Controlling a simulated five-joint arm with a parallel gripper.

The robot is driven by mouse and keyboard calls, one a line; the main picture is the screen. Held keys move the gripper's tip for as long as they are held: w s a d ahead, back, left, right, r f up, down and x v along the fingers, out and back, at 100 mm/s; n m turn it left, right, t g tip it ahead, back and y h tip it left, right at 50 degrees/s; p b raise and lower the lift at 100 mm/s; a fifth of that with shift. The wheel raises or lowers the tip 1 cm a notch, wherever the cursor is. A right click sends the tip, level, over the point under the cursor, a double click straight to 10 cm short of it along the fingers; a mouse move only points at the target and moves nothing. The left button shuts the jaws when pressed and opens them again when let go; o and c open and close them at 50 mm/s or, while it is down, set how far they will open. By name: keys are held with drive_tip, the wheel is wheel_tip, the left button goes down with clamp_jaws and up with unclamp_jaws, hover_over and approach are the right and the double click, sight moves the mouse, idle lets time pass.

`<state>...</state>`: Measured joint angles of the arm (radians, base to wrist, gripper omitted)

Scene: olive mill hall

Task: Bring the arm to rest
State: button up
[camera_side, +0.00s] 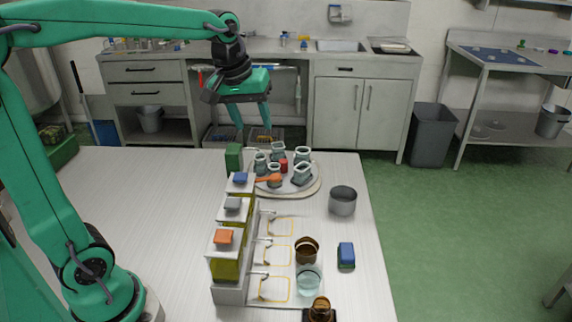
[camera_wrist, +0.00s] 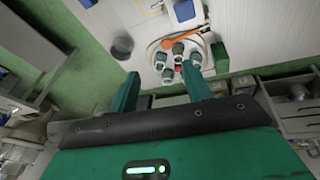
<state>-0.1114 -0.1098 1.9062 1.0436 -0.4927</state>
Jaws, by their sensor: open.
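My gripper (camera_side: 251,122) is raised well above the table (camera_side: 180,200), near its far edge, in the side view. Its two green fingers point down and stand apart with nothing between them. In the wrist view my gripper (camera_wrist: 162,92) also shows its fingers spread and empty. Beyond them lies a round tray (camera_wrist: 153,48) holding several grey-green jars (camera_wrist: 194,60) and a small red item. The same tray (camera_side: 316,184) sits on the table below my gripper in the side view, with an orange spoon (camera_side: 268,178) across it. My gripper touches nothing that I can see.
A dispenser rack (camera_side: 230,288) with several oil containers stands mid-table. A green box (camera_side: 234,158) stands beside the tray. The table's left part is clear.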

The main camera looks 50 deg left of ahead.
drive_tip(key=s+d+f+m+t, duration=0.1)
drive_tip(key=s+d+f+m, duration=0.1)
drive_tip(key=s, duration=0.6)
drive_tip(key=s+d+f+m+t, duration=0.1)
drive_tip(key=s+d+f+m, duration=0.1)
drive_tip(key=s+m, duration=0.3)
drive_tip(key=s, duration=0.3)
drive_tip(key=shift+s+d+f, duration=0.15)
